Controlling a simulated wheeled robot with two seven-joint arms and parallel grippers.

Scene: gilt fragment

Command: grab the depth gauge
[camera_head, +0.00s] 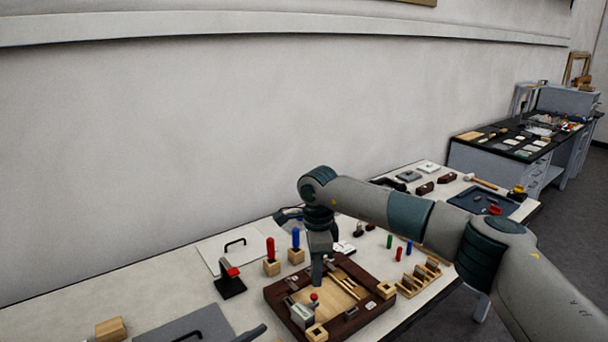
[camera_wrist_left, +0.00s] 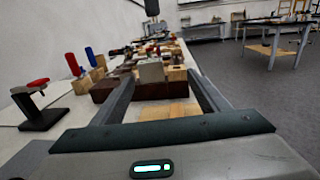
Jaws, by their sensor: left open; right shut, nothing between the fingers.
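A small grey block-like instrument (camera_head: 302,314) stands at the near left part of a dark wooden tray (camera_head: 352,322). It may be the depth gauge; I cannot tell for sure. A red knob (camera_head: 314,297) shows beside it. In the left wrist view a grey block (camera_wrist_left: 151,72), probably the same instrument, appears ahead, between the lines of my open left gripper's fingers (camera_wrist_left: 163,82). The fingers hold nothing. My right gripper (camera_head: 317,283) points down over the tray, shut and empty, just behind the red knob. Whether it touches anything is unclear.
A black stand with a red top (camera_head: 230,284) is left of the tray. Red (camera_head: 270,250) and blue (camera_head: 296,238) handled tools stand upright in wooden blocks behind. A slotted wooden rack (camera_head: 420,278) is to the right. A wooden block (camera_head: 111,328) lies far left.

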